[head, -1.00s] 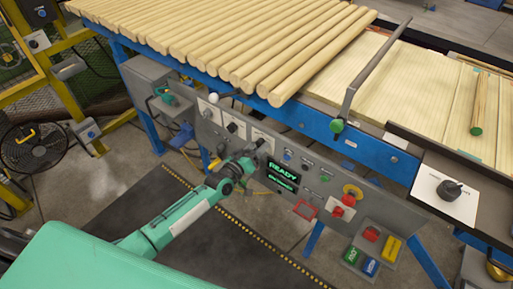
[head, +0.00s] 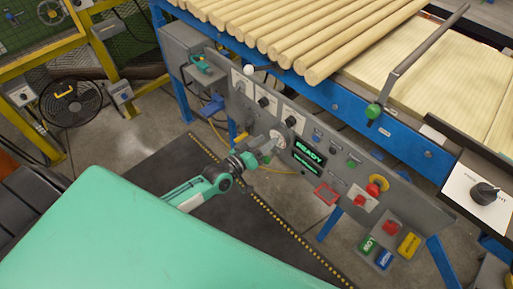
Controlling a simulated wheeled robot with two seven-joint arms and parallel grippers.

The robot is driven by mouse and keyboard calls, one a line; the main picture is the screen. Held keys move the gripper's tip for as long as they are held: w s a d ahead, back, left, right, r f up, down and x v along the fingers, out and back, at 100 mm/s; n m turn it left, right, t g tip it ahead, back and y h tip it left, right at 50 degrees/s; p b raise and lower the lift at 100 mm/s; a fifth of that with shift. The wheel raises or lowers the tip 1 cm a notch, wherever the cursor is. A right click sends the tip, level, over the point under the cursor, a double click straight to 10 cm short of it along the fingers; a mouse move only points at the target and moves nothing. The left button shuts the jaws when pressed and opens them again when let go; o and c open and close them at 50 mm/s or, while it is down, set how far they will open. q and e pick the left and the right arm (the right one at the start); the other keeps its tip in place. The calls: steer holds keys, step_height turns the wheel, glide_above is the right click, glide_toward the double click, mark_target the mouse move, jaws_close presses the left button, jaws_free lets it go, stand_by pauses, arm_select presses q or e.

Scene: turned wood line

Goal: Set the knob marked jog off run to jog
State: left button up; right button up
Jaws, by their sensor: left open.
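The grey control panel (head: 340,180) runs along the front of the blue frame in the head view. Three small black knobs on white plates sit at its left: one at the far left (head: 240,86), a middle one (head: 263,101) and a right one (head: 291,121). Their markings are too small to read, so I cannot tell which is the jog off run knob. My left gripper (head: 275,143) is open in front of the panel, just below and left of the right knob. It appears apart from that knob. My right gripper is out of view.
A green READY display (head: 309,152) is right of my gripper. Beyond it are a red mushroom button (head: 373,189) and a box of coloured buttons (head: 383,262). A white-ball lever (head: 248,70) sticks out at upper left. A larger black knob (head: 485,193) is at far right.

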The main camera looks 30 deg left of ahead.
arm_select(q)
steer(key=v, duration=0.3)
steer(key=shift+s+a, duration=0.1)
steer(key=shift+s, duration=0.1)
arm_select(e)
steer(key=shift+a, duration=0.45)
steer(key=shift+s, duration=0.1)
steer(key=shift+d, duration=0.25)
